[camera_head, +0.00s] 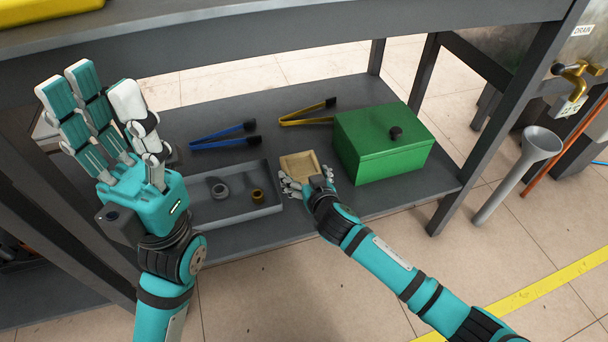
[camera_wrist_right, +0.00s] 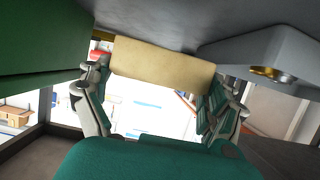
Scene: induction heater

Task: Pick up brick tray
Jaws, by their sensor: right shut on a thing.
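The brick tray is a small tan, shallow square tray (camera_head: 300,163) on the lower shelf, between the grey tray and the green box. In the right wrist view its tan side (camera_wrist_right: 162,75) spans the space between my fingers. My right gripper (camera_head: 304,184) is at the tray's near edge, with fingers on both sides, shut on it. I cannot tell whether the tray is lifted off the shelf. My left gripper (camera_head: 104,120) is raised at the left, fingers extended, open and empty.
The grey tray (camera_head: 272,184) holds a grey ring (camera_head: 219,190) and a brass ring (camera_head: 257,196). The green box (camera_head: 382,150) stands close on the right. Blue tongs (camera_head: 222,137) and yellow tongs (camera_head: 308,113) lie behind.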

